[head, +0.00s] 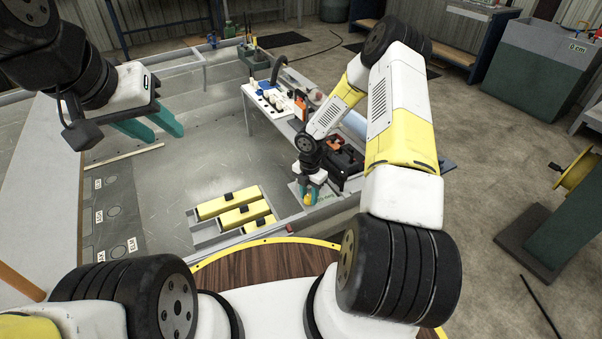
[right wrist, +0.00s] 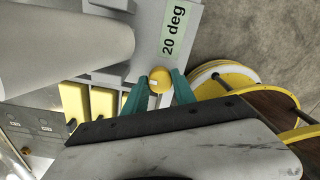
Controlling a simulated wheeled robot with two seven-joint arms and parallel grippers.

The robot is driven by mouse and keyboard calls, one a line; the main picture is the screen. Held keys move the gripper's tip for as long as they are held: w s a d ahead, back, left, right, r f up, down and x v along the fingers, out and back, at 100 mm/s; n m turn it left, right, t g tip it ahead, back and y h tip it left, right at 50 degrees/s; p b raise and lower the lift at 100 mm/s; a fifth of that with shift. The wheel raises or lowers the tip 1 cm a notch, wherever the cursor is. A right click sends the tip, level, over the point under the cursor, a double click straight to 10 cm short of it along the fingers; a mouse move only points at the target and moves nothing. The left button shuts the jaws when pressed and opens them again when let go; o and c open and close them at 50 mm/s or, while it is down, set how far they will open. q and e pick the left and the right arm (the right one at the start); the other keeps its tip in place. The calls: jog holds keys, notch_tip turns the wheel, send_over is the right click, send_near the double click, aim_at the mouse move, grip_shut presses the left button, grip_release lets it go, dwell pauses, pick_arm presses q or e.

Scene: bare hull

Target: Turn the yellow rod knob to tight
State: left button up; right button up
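The yellow rod knob (right wrist: 160,80) is round with a small white mark on its left side in the right wrist view. It sits on a grey surface beside a green "20 deg" label (right wrist: 174,31). In the head view the knob (head: 308,200) shows low between the fingers of my right gripper (head: 309,192). The teal fingers of my right gripper (right wrist: 160,88) lie on both sides of the knob, seemingly touching it. My left gripper (head: 150,126) is open and empty, held high at the upper left, far from the knob.
Yellow blocks (head: 230,207) in a grey rack lie left of the knob. A white table (head: 258,112) with small items stands behind. A black device (head: 346,160) and a pale cylinder (right wrist: 60,45) are close to my right gripper. The grey hull floor (head: 215,150) is mostly clear.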

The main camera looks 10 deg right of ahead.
grip_shut()
jog(key=shift+m, duration=0.4)
jog(key=m, duration=0.5)
jog(key=shift+m, duration=0.3)
jog(key=m, duration=0.3)
jog(key=shift+m, duration=0.3)
jog(key=m, duration=0.4)
jog(key=shift+a+m, duration=0.1)
jog(key=shift+m, duration=0.2)
jog(key=m, duration=0.4)
jog(key=shift+m, duration=2.6)
